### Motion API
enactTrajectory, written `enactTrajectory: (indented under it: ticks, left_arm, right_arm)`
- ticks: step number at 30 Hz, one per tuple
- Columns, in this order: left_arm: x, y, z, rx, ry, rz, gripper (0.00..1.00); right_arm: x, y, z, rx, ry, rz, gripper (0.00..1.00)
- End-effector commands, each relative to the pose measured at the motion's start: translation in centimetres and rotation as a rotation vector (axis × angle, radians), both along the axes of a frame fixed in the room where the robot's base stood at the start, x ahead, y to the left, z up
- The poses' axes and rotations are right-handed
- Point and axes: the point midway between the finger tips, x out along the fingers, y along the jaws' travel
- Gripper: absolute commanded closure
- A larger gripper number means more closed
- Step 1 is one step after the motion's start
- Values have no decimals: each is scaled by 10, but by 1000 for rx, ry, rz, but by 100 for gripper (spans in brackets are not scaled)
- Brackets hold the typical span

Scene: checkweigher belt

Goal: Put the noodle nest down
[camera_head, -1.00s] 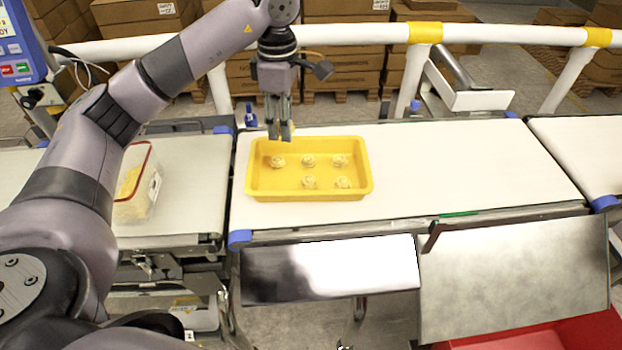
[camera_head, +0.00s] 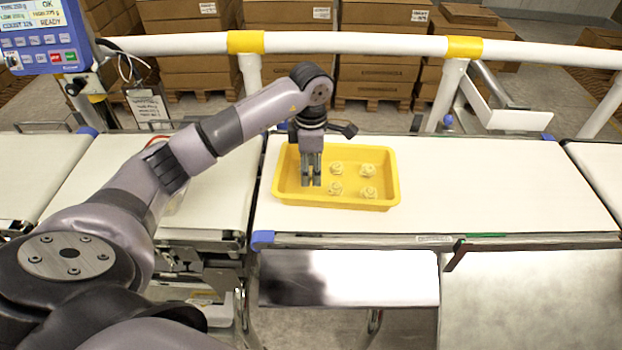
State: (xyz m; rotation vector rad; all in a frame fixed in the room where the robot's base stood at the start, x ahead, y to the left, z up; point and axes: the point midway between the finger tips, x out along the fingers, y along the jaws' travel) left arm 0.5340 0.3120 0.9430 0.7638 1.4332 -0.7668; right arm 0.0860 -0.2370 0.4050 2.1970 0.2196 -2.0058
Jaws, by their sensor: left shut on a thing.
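The yellow tray (camera_head: 345,203) stands on the white weighing belt. Several pale noodle nests, such as this one (camera_head: 367,171), lie in its middle and right part. My left gripper (camera_head: 311,184) points straight down into the left part of the tray, beside the visible nests. It is shut on a noodle nest, which the fingers almost wholly hide. The gripper also covers the back left spot of the tray. I cannot tell whether the held nest touches the tray floor. My right gripper is not in view.
The white belt (camera_head: 480,190) is clear right of the tray. A white rail (camera_head: 370,43) with yellow clamps runs behind. The checkweigher display (camera_head: 40,35) is at the upper left. A clear red-rimmed box (camera_head: 173,205) is mostly hidden behind my left arm.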

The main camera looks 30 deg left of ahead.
Motion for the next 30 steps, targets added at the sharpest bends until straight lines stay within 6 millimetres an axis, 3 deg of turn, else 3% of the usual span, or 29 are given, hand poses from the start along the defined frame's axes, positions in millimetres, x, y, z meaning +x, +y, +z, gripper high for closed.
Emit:
enactTrajectory:
  ticks: [5,12,23,24,30]
  left_arm:
    - [0,0,-11,1,1,-1,80]
    - [-1,0,-45,0,1,-1,80]
    - [0,0,-51,1,-2,-1,80]
    - [0,0,-50,0,-2,-1,62]
    - [0,0,-49,0,-2,-1,49]
  right_arm:
    - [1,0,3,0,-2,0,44]
    - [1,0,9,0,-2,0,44]
    - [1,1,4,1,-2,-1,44]
    - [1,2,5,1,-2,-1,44]
    - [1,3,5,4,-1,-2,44]
